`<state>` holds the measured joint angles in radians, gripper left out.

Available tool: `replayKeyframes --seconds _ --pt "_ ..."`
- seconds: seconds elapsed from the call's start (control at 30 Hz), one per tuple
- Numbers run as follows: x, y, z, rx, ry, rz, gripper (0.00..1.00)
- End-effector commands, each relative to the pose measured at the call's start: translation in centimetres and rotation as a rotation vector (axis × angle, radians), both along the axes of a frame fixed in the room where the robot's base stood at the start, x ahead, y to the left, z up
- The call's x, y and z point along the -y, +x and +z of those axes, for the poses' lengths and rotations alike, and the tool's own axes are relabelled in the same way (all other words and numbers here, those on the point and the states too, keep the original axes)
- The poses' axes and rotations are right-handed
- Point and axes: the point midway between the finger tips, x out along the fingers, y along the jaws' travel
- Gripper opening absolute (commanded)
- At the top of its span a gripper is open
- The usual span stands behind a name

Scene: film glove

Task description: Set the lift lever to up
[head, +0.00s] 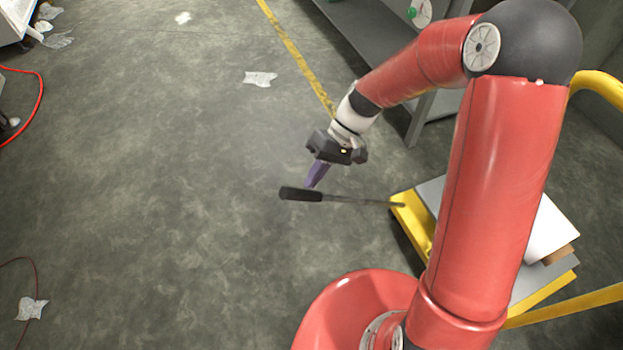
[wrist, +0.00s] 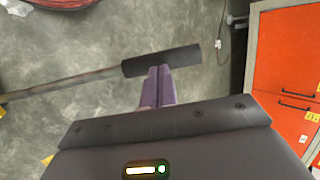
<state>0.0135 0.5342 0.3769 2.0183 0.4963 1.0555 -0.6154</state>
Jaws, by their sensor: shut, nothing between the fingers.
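The lift lever is a thin grey rod with a black grip (head: 301,194), reaching left from a yellow lift cart (head: 412,222). In the head view it lies nearly level, out over the floor. My gripper (head: 313,185) is at the grip, with its purple fingers shut and nothing between them. In the wrist view the black grip (wrist: 162,60) crosses just beyond the fingertips (wrist: 159,70), and the rod runs off to the left. The fingertips look very close to the grip; I cannot tell whether they touch it. My arm hides part of the cart.
A grey shelf (head: 372,45) stands behind my arm. Yellow rails of the cart rise at the right. Crumpled paper (head: 260,78) and a red hose (head: 40,98) lie on the floor. An orange cabinet (wrist: 285,65) stands at right in the wrist view. The floor to the left is mostly clear.

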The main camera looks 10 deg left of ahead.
Motion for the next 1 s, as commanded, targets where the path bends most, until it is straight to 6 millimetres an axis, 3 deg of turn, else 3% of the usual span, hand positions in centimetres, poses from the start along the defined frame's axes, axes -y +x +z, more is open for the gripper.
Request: replayKeyframes --seconds 0.53,0.8,1.0 --pt "-0.7 -0.8 -1.2 -0.001 -0.002 0.002 0.0" --pt "-3.0 -2.3 -4.5 0.041 -0.074 0.007 0.0" --pt "-3.4 -2.5 -4.7 0.051 -0.089 0.003 0.0"
